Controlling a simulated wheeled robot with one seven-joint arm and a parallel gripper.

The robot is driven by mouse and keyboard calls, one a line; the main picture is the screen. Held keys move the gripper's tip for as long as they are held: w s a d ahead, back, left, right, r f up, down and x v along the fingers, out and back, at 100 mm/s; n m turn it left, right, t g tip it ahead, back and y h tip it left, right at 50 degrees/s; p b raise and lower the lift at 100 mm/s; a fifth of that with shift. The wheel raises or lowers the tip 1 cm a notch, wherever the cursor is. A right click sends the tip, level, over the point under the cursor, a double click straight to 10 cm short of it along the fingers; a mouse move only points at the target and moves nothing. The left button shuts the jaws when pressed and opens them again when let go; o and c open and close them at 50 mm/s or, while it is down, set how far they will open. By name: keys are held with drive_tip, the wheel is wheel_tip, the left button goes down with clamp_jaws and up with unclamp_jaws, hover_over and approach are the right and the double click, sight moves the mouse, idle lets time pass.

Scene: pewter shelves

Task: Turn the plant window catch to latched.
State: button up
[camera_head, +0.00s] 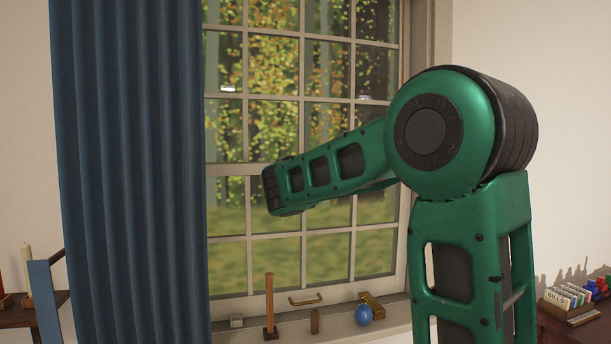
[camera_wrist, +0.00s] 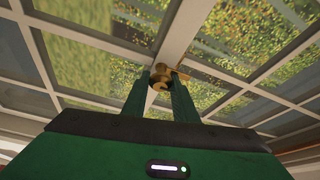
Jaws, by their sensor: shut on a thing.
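The brass window catch (camera_wrist: 161,73) is ahead in the wrist view, on the pale window rail where the bars meet. A short brass arm of it reaches to the right. My gripper (camera_wrist: 160,87) has its two green fingers on either side of the catch's near knob and is shut on it. Whether the catch is latched cannot be told from this angle. In the head view my green arm reaches left across the window (camera_head: 326,235), and the catch and my fingers are hidden.
A blue curtain (camera_head: 130,170) hangs left of my arm. On the sill are a grey cube (camera_head: 237,321), a wooden upright tool (camera_head: 269,300), a brown block (camera_head: 315,321), a blue ball (camera_head: 363,315) and a brass object (camera_head: 374,304). A brass handle (camera_head: 305,299) sits low on the sash.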

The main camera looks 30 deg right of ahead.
drive_tip(key=shift+f, duration=0.25)
drive_tip(key=o, duration=1)
drive_tip(key=shift+o, duration=0.2)
drive_tip(key=shift+r, duration=0.1)
drive_tip(key=v, duration=1)
drive_tip(key=shift+s+a, duration=0.2)
drive_tip(key=shift+a, duration=0.05)
